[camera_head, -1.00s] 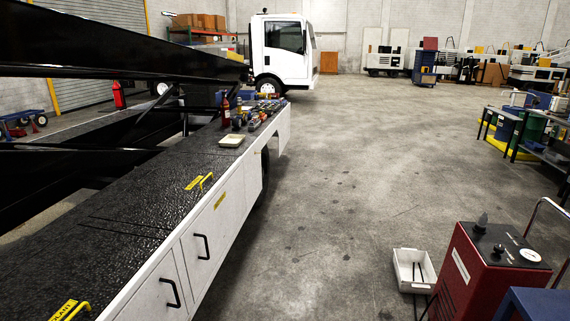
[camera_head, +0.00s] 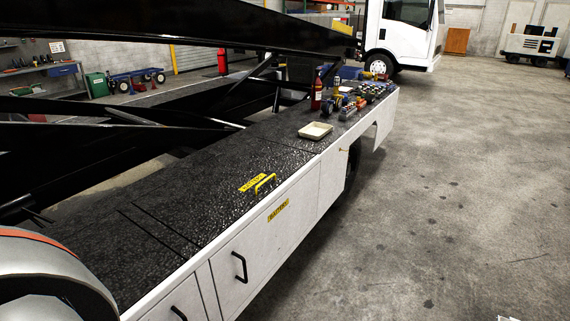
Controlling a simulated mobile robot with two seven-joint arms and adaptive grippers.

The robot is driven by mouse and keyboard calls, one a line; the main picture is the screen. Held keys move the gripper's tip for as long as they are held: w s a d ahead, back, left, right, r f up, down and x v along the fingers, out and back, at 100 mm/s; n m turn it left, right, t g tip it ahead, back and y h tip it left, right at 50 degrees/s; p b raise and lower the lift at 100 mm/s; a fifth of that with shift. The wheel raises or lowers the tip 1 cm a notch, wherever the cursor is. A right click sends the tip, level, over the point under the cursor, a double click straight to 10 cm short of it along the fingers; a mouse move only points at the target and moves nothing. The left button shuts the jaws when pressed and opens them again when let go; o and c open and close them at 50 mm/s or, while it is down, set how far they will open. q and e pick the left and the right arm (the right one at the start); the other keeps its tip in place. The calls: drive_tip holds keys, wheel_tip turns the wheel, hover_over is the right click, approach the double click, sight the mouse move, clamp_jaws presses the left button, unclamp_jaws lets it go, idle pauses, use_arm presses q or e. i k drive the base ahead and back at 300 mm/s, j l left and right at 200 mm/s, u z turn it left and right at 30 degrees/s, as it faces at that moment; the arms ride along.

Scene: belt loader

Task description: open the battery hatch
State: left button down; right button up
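The battery hatch is a flat black textured panel (camera_head: 222,208) in the loader's top deck, lying level with the deck around it. A yellow label (camera_head: 252,183) and a yellow handle (camera_head: 265,184) sit at its right front part. Dark seams run across the deck to the left of the handle. Another yellow label (camera_head: 278,210), which seems to read BATTERY, is on the white side face below. Neither gripper is in view. A white rounded part of mine with an orange band fills the lower left corner and hides some deck there.
White side doors with black handles (camera_head: 240,267) line the loader's flank. A shallow tray (camera_head: 315,131), a red bottle (camera_head: 316,93) and several small parts (camera_head: 365,93) stand farther along the deck. Black beams (camera_head: 150,22) cross above.

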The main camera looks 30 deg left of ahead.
sight(201, 204)
drive_tip(key=i+u, duration=0.25)
drive_tip(key=i, duration=0.15)
drive_tip(key=i+l+u, duration=0.4)
drive_tip(key=i+u, duration=0.15)
drive_tip(key=i, duration=0.15)
drive_tip(key=i+l+u, duration=0.25)
drive_tip(key=u, duration=0.2)
drive_tip(key=i+l+u, duration=0.25)
drive_tip(key=u, duration=0.2)
drive_tip(key=i+l+u, duration=0.2)
drive_tip(key=l+u, duration=0.25)
drive_tip(key=i+l+u, duration=0.1)
drive_tip(key=l+u, duration=0.35)
